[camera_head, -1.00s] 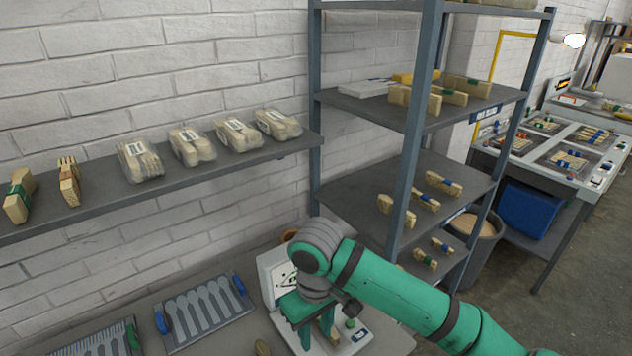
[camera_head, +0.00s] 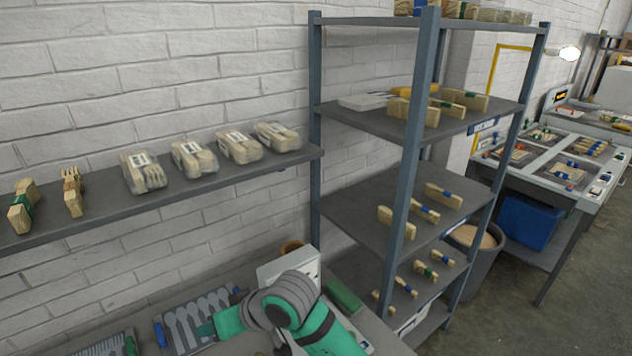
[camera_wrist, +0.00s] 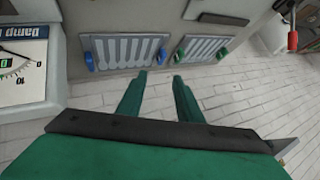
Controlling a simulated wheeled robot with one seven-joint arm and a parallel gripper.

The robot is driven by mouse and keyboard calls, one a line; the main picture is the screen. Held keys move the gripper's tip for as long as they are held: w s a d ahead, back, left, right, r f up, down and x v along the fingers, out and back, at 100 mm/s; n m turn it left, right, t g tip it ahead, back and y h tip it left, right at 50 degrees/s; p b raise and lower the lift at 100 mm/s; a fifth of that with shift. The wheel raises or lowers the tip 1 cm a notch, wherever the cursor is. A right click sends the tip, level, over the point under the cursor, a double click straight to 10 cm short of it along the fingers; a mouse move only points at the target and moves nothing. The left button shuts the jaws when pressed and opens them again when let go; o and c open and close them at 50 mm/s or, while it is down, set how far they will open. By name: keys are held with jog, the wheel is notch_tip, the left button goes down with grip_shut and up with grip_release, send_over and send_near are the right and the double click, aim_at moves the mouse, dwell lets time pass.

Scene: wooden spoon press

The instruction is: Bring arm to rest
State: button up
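My arm is green with grey joints and reaches over the bench at the bottom of the head view. My gripper (camera_wrist: 159,84) shows in the wrist view as two green fingers with a clear gap between them and nothing held.
A white device with a dial (camera_wrist: 22,62) stands close by my arm. A wall shelf (camera_head: 95,210) holds wrapped bundles. A grey rack (camera_head: 402,180) with wooden bundles stands to the right. A bin (camera_head: 474,262) and a work table (camera_head: 575,185) are beyond it.

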jog(key=w+a+r+m+t+y, duration=0.1)
jog(key=a+r+m+t+y, duration=0.1)
jog(key=a+r+t+y, duration=0.3)
jog(key=s+d+f+m+t+h, duration=0.2)
jog(key=s+d+f+m+h, duration=0.1)
jog(key=f, duration=0.3)
jog(key=s+d+f+m+t+h, duration=0.3)
jog(key=s+d+f+m+h, duration=0.1)
jog(key=s+d+f+m, duration=0.1)
jog(key=s+d+f+m+t+h, duration=0.3)
jog(key=s+d+f, duration=0.1)
jog(key=d+f, duration=0.2)
jog(key=shift+f+m, duration=0.4)
jog(key=shift+f, duration=0.15)
jog(key=s+d+n+h, duration=0.1)
jog(key=s+d+n, duration=0.1)
jog(key=s+d, duration=0.2)
jog(key=s+d+f+n+h, duration=0.1)
jog(key=s+d, duration=0.3)
jog(key=s, duration=0.7)
jog(key=s+d+f+n+h, duration=0.1)
jog(key=s+d+n, duration=0.2)
jog(key=s, duration=0.4)
jog(key=shift+s+d+f+g+h, duration=0.15)
jog(key=shift+d+g+h, duration=0.2)
jog(key=shift+d, duration=0.25)
